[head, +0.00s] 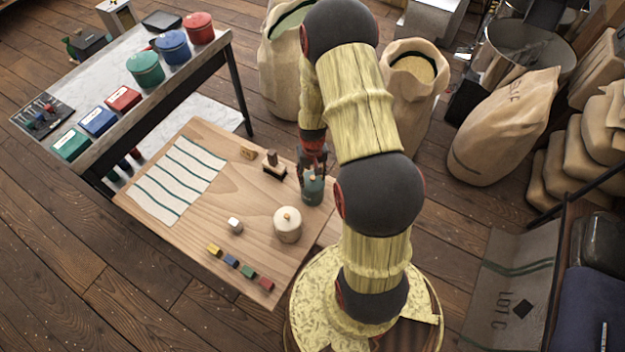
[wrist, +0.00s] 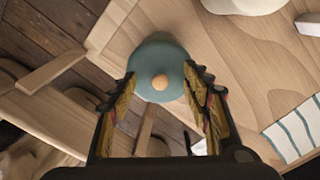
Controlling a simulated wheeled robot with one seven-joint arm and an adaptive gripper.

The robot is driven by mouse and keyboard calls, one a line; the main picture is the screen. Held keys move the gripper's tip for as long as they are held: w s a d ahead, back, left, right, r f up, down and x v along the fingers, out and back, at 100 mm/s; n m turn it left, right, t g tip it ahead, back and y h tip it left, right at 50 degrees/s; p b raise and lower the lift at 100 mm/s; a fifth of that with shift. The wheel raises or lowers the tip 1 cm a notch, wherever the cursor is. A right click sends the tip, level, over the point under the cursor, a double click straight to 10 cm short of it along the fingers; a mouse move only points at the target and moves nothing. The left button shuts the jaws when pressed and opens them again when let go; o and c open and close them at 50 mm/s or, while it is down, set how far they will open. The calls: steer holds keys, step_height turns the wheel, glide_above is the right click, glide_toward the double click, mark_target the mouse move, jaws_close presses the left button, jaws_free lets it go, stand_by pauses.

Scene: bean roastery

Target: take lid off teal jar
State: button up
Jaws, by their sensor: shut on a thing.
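The teal jar (head: 313,194) stands at the right edge of the wooden table, directly below my gripper (head: 313,172). In the wrist view, its round teal lid (wrist: 158,57) with a wooden knob (wrist: 160,82) sits between my two fingers. My gripper (wrist: 157,85) is shut on the lid, one finger at each side. The lid hides the jar's mouth, and my fingers partly cover the lid in the head view. I cannot tell whether the lid is seated or slightly raised.
A cream lidded jar (head: 288,226) stands close by on the wooden table (head: 215,205). A dark stamp-like object (head: 274,167), a whitish cube (head: 235,225), several coloured blocks and a striped cloth (head: 178,180) also lie there. Sacks stand behind. The table's middle has free room.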

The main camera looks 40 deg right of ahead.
steer(key=shift+s+a+f, duration=0.1)
steer(key=shift+s, duration=0.05)
steer(key=shift+r, duration=0.25)
steer(key=c, duration=0.3)
step_height(320, 180, up, 2)
jaws_close()
steer(key=s+a+r, duration=0.8)
steer(key=s+r, duration=0.2)
steer(key=shift+s+a+r, duration=0.15)
steer(key=shift+a+r, duration=0.05)
steer(key=shift+a, duration=0.2)
